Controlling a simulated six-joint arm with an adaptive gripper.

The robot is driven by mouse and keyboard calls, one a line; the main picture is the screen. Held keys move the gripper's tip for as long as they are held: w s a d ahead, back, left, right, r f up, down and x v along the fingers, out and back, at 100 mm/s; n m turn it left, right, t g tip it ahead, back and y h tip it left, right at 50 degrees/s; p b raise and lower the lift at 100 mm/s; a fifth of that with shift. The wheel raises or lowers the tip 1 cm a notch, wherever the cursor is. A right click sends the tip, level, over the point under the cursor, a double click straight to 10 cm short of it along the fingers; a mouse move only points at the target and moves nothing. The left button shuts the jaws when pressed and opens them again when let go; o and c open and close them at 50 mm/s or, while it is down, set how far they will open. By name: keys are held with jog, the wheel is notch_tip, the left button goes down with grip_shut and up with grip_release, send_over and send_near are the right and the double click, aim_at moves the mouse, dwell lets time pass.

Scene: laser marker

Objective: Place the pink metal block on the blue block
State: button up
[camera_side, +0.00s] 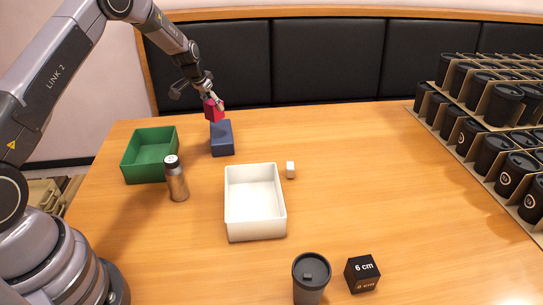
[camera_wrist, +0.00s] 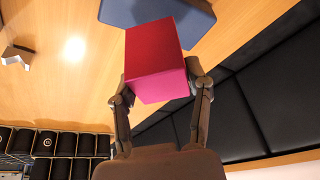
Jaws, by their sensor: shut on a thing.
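The pink metal block (camera_side: 211,110) is between the fingers of my gripper (camera_side: 217,103) in the side view. In the wrist view my gripper (camera_wrist: 162,90) is shut on the pink block (camera_wrist: 157,58), one finger on each side. The blue block (camera_side: 222,138) stands on the table near its far edge. The pink block is at the blue block's top; I cannot tell if they touch. In the wrist view the blue block (camera_wrist: 198,22) shows behind the pink block, which hides part of it.
A dark cup (camera_side: 311,277) and a black cube (camera_side: 362,273) are in front. Cup racks (camera_side: 490,130) stand right.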

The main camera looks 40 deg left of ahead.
jog(key=w+f, duration=0.2)
jog(key=f, duration=0.1)
jog(key=shift+w+a, duration=0.25)
jog(key=shift+a, duration=0.1)
jog(key=shift+f, duration=1.45)
jog(key=shift+f, duration=0.15)
jog(key=o, duration=1.2)
jog(key=shift+o, duration=0.2)
